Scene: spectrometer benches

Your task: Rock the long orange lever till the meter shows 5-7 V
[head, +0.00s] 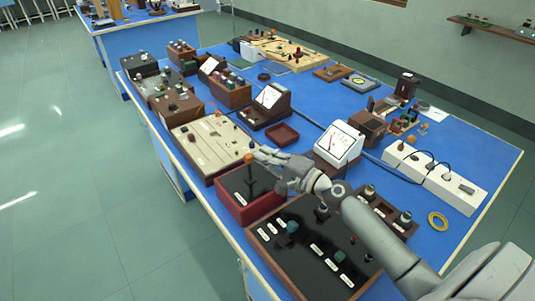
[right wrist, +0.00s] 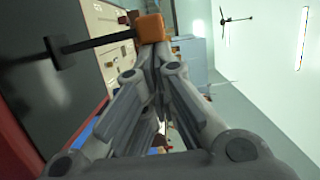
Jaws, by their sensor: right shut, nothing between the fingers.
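The long lever is a thin dark rod with an orange block knob (head: 249,158) on top, standing up from a red box with a black top (head: 241,210). In the right wrist view the orange knob (right wrist: 150,28) is at the fingertips, with its dark rod (right wrist: 100,42) running left to a dark pivot. My right gripper (head: 257,149) is shut and empty, its tips beside the knob; I cannot tell whether they touch. A white meter (head: 338,145) stands right of the gripper; its needle shows but its reading is too small to tell. My left gripper is out of view.
A beige panel (head: 212,143) lies just beyond the red box. A wooden-framed black panel (head: 315,250) with knobs is in front. A dark-cased meter (head: 270,97) and an empty reddish tray (head: 282,135) stand farther back. A white socket strip (head: 435,175) is at the right.

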